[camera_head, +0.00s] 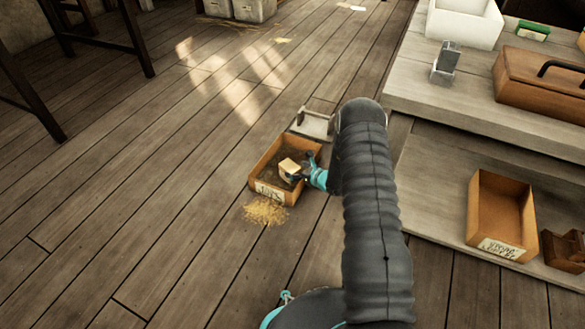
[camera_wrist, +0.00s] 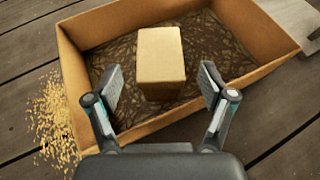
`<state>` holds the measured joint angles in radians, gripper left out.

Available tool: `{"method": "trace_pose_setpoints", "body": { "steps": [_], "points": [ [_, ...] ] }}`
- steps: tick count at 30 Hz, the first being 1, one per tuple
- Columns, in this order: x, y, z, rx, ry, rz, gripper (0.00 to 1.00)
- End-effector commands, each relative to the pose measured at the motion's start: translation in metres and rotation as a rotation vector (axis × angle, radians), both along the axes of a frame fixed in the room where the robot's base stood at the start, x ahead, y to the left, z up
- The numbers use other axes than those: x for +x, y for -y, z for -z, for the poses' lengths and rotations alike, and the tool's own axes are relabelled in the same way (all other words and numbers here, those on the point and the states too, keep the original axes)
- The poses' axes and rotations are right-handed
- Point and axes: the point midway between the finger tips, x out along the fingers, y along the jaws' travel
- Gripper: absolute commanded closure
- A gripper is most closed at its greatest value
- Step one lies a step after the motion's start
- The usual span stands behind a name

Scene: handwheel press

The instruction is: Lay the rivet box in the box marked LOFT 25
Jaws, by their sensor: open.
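The rivet box (camera_head: 289,167) looks like a small tan block and is inside an open orange-brown box (camera_head: 302,145) on the floor. In the wrist view the rivet box (camera_wrist: 160,62) appears upright on the dark, patterned bottom, inside the walls of the open box (camera_wrist: 72,75). The open box has a pale label (camera_head: 269,192) on its near side; its writing is too small to read surely. My gripper (camera_head: 299,177) is over this box's right side. In the wrist view my gripper (camera_wrist: 161,80) is open, its fingers apart on both sides of the rivet box with visible gaps.
Yellow shavings (camera_head: 266,211) lie beside the floor box. A small grey wooden stand (camera_head: 314,124) is just behind it. Another labelled open box (camera_head: 502,212) sits on the low shelf at right.

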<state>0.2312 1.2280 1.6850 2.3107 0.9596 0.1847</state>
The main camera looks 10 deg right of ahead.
Motion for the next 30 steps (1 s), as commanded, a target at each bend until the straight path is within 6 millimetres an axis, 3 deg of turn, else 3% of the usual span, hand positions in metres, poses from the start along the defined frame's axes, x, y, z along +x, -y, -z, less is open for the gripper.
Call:
{"method": "trace_pose_setpoints", "body": {
  "steps": [6,12,30],
  "points": [
    [-0.036,0.021,-0.021,0.000,-0.001,0.002,0.18],
    [-0.057,0.032,-0.032,-0.001,-0.001,0.001,0.18],
    [-0.068,0.031,-0.038,-0.006,-0.001,-0.027,0.18]
  ]
}}
